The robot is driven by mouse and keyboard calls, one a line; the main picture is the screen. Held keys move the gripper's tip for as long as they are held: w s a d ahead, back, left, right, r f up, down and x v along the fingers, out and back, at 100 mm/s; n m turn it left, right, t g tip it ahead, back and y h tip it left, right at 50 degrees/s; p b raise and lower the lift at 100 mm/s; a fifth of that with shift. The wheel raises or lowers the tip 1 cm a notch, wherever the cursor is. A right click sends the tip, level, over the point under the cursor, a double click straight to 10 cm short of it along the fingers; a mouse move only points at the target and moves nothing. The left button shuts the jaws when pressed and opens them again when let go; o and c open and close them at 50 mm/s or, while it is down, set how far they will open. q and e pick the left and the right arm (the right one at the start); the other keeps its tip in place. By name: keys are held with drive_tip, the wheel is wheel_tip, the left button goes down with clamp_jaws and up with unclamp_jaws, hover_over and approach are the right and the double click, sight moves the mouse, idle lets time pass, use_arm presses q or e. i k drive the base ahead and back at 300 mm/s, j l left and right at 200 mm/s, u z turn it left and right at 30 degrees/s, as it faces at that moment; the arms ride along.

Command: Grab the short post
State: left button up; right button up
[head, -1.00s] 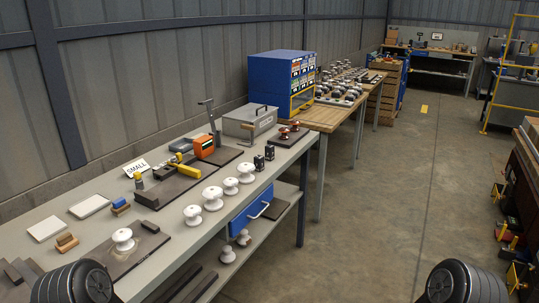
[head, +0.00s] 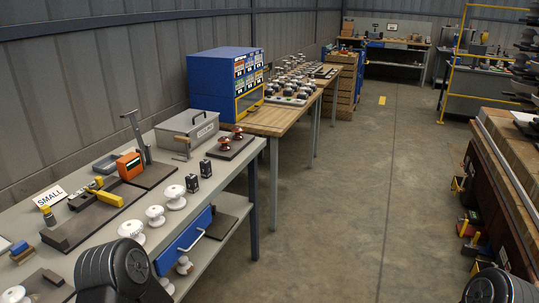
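Several white insulators stand in a row near the front edge of the grey bench in the head view, among them one (head: 174,197), one (head: 155,215) and one (head: 131,230). Another white insulator (head: 15,295) is at the bottom left, partly cut off. Two red-brown insulators (head: 237,133) stand on a dark plate at the bench's far end. I cannot tell which piece is the short post. Dark rounded parts of my arms show at the bottom edge. Neither gripper shows, and nothing is seen held.
The grey bench (head: 105,180) carries a "SMALL" sign (head: 49,197), an orange device (head: 130,165), a grey case (head: 187,131) and two small black blocks (head: 199,177). A blue cabinet (head: 226,80) and wooden tables with many insulators lie beyond. The floor aisle (head: 340,190) is clear.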

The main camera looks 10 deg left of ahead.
sight(204, 165)
drive_tip(key=i+l+z, duration=0.25)
drive_tip(key=i, duration=0.5)
drive_tip(key=i+l+z, duration=0.1)
drive_tip(key=i+z, duration=0.15)
drive_tip(key=i, duration=0.5)
drive_tip(key=i+l+u, duration=0.1)
drive_tip(key=i+u, duration=0.35)
drive_tip(key=i+l+u, duration=0.2)
drive_tip(key=u, duration=0.3)
drive_tip(key=i+l+u, duration=0.65)
drive_tip(key=l+u, duration=0.3)
drive_tip(key=i+l+u, duration=0.2)
drive_tip(key=l+u, duration=0.25)
